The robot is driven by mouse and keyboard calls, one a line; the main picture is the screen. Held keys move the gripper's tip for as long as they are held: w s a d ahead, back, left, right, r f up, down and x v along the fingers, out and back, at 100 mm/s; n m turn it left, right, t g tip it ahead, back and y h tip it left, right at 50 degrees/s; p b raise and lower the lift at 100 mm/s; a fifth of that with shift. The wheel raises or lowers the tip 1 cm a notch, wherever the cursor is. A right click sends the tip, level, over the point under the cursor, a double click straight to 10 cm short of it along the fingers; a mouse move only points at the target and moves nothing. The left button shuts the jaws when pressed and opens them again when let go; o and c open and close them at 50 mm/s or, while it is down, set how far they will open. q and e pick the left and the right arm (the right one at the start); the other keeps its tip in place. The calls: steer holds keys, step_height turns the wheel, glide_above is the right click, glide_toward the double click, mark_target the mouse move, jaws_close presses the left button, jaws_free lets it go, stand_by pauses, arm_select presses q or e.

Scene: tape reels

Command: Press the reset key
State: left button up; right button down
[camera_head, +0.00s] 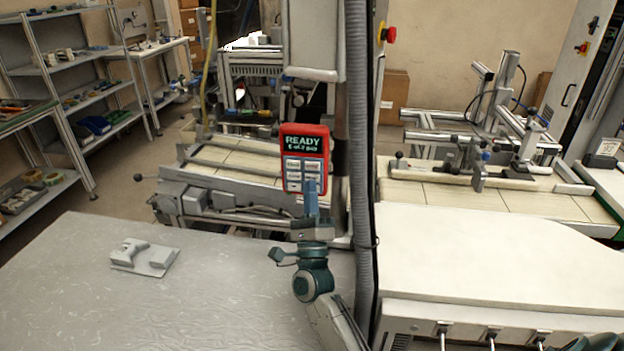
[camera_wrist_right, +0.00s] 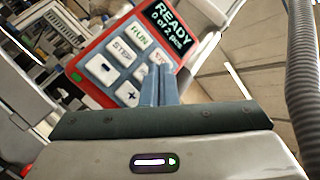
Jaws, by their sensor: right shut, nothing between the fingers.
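A red control panel (camera_head: 305,143) hangs upright at the middle of the head view. Its dark screen (camera_head: 303,144) reads READY with a smaller piece count below. In the right wrist view, white keys sit under the screen, among them RUN (camera_wrist_right: 140,34), STOP (camera_wrist_right: 122,50) and a minus key (camera_wrist_right: 128,93). A key (camera_wrist_right: 161,57) beside RUN is partly covered by my fingers, and its label is not fully readable. My right gripper (camera_head: 311,184) is shut and empty, its blue fingers in front of the lower keys. I cannot tell whether the tips touch a key.
A grey ribbed hose (camera_head: 359,130) runs down just right of the panel. A grey table (camera_head: 180,300) with a small grey part (camera_head: 145,257) lies at the lower left. A white-topped cabinet (camera_head: 480,255) stands at the right, with conveyor machinery behind.

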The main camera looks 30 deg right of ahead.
steer(key=s+a, duration=0.1)
steer(key=s+b, duration=0.1)
steer(key=s+a, duration=0.1)
steer(key=s, duration=0.1)
steer(key=shift+a+b, duration=0.3)
steer(key=shift+a, duration=0.05)
steer(key=shift+r, duration=0.15)
stand_by(0.8)
